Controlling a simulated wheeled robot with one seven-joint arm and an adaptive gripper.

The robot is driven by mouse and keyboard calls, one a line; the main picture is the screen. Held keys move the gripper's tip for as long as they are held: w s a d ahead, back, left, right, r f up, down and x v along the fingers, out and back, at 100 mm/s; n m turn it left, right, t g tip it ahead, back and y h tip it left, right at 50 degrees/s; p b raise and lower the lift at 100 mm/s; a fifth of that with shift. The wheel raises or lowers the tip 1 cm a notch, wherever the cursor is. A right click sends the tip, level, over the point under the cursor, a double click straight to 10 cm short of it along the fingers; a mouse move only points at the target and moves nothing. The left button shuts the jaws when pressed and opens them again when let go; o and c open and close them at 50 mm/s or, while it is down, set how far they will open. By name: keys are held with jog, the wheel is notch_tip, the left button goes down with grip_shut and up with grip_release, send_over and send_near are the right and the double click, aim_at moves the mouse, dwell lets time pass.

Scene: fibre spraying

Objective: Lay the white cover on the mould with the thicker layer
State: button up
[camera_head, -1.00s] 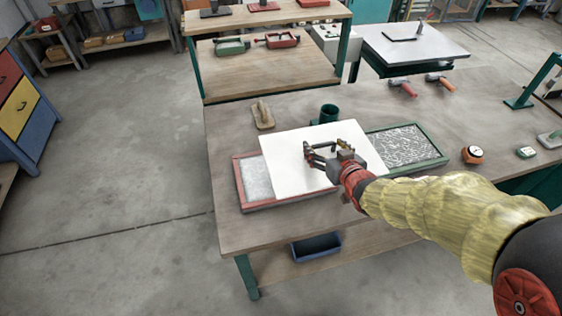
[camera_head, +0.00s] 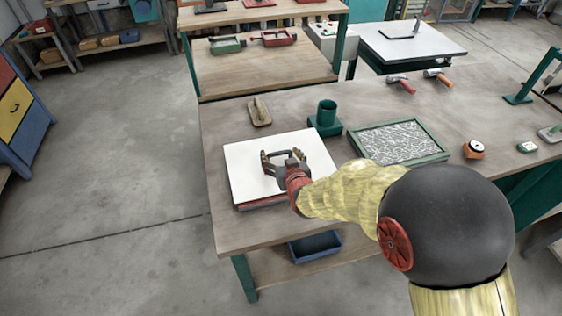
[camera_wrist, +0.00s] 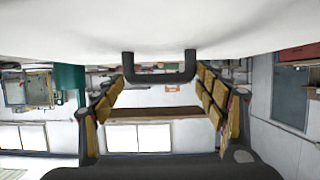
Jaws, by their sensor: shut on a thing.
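The white cover (camera_head: 243,160) is a flat square sheet with a dark handle (camera_wrist: 160,76). My gripper (camera_head: 282,157) is shut on the cover, at its handle. In the head view the cover lies over the red-framed mould (camera_head: 262,203) and hides nearly all of it; only a strip of red frame shows at the front edge. I cannot tell whether the cover touches the frame or hovers just above it. The green-framed mould (camera_head: 438,156) to the right is uncovered, with loose white fibres and dark gaps. In the wrist view the cover fills the top.
A green cup on a base (camera_head: 326,118) stands behind, between the moulds. A wooden-handled trowel (camera_head: 259,112) lies at the back left. A blue bin (camera_head: 315,247) is on the lower shelf.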

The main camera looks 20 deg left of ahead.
jog(key=shift+f, duration=1.1)
jog(key=shift+d, duration=0.1)
jog(key=shift+f+b, duration=0.2)
jog(key=shift+b, duration=0.2)
jog(key=o, duration=1.5)
jog(key=shift+c, duration=0.2)
jog(key=shift+r, duration=0.1)
jog(key=shift+s+d+r, duration=0.1)
jog(key=shift+s+r, duration=0.05)
jog(key=p+v, duration=0.2)
jog(key=v, duration=0.9)
jog(key=shift+s+p, duration=0.25)
jog(key=shift+p, duration=0.05)
jog(key=shift+d+r, duration=0.1)
